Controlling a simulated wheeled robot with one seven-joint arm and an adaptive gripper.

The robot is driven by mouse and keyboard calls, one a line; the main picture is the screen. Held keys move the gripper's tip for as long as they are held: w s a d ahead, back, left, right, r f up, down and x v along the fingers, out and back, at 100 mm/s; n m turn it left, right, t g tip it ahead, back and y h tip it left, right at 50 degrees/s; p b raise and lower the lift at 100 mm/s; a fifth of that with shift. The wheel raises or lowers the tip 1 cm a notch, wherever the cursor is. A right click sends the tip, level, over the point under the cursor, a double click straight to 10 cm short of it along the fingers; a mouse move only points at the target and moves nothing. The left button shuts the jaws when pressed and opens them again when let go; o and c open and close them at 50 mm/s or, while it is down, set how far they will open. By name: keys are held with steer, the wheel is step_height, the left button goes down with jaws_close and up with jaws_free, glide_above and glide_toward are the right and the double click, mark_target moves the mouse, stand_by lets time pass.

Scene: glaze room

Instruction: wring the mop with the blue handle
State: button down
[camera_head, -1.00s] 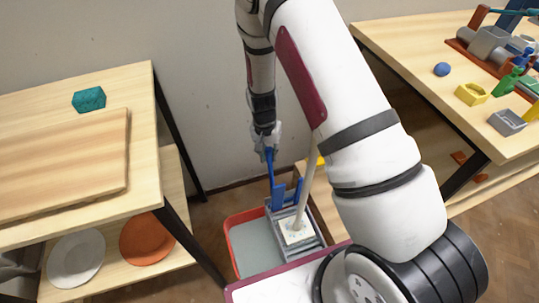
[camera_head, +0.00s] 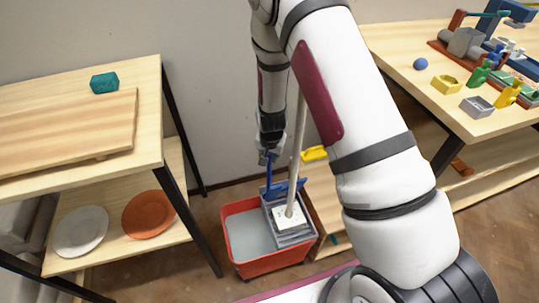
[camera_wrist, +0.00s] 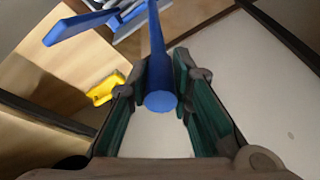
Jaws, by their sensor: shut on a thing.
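A red bucket (camera_head: 272,267) with grey water stands on the floor, with a grey wringer (camera_head: 294,237) at its right side. A mop with a pale stick (camera_head: 296,165) stands nearly upright with its white head (camera_head: 288,219) in the wringer. The blue handle (camera_head: 269,177) is a bar rising from the wringer's blue press part (camera_head: 289,188), apart from the mop's stick. My gripper (camera_head: 267,156) is shut on the bar's upper end. In the wrist view the round end of the blue handle (camera_wrist: 160,102) sits between the teal finger pads of my gripper (camera_wrist: 160,95).
A wooden table (camera_head: 150,110) on the left holds a teal block (camera_head: 104,83); plates lie on its lower shelf. A workbench (camera_head: 400,45) on the right carries several small parts. A yellow object (camera_head: 314,153) lies on a low wooden surface behind the mop. The wall is close behind.

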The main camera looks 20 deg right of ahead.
steer(key=shift+s+f+t, duration=0.2)
steer(key=shift+s+t, duration=0.1)
steer(key=shift+s, duration=0.75)
steer(key=c, duration=1.4)
jaws_free()
steer(key=shift+w, duration=0.1)
steer(key=shift+c, duration=0.2)
steer(key=shift+w+r, duration=0.1)
steer(key=shift+r, duration=0.1)
steer(key=shift+r, duration=0.3)
steer(key=v, duration=1.1)
steer(key=shift+s, duration=0.2)
steer(key=shift+a, duration=0.1)
